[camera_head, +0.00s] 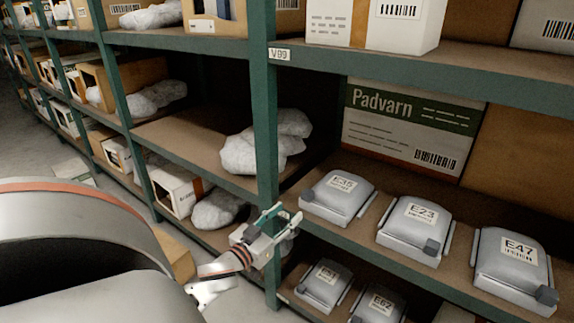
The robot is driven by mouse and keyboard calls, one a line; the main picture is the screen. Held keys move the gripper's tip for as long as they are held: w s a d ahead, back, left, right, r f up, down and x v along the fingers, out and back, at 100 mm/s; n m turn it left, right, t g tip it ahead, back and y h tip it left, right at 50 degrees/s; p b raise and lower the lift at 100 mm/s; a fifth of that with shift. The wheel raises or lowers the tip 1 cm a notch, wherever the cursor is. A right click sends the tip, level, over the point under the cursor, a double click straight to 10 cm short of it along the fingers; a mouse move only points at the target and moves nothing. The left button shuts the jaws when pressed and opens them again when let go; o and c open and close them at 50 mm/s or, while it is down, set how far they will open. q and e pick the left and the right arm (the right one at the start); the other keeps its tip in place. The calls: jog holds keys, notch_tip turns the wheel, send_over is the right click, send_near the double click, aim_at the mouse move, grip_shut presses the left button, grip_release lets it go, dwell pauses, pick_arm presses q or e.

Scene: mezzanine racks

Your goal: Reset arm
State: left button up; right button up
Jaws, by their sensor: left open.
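My left gripper (277,221) is open in front of the green rack post, near the front edge of the middle shelf. Its two greenish fingers point right and up, and I see nothing between them. The grey E35 case (338,196) stands on the shelf just right of the fingertips, apart from them as far as I can tell. My left arm comes in from the lower left. My right gripper does not show.
The E23 case (413,229) and E47 case (512,270) stand further right on the shelf. A Padvarn box (405,128) stands behind. The green post (264,100) is close to my gripper. Wrapped bundles (266,143) lie left of it. Grey aisle floor shows at left.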

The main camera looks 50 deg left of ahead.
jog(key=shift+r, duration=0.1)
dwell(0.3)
pick_arm(q)
jog(key=s+d+f+m+g+h+p, duration=0.2)
jog(key=s+d+f+p, duration=0.2)
jog(key=s+d, duration=0.3)
jog(key=s+d+f+m+g+h+p, duration=0.2)
jog(key=s+d, duration=0.5)
jog(key=d, duration=0.6)
jog(key=s+d+f+m+g+h+p, duration=0.3)
jog(key=s+d+f+p, duration=0.2)
jog(key=d, duration=0.6)
jog(key=shift+s+f+p, duration=0.35)
jog(key=shift+s+f, duration=0.2)
jog(key=shift+s, duration=0.45)
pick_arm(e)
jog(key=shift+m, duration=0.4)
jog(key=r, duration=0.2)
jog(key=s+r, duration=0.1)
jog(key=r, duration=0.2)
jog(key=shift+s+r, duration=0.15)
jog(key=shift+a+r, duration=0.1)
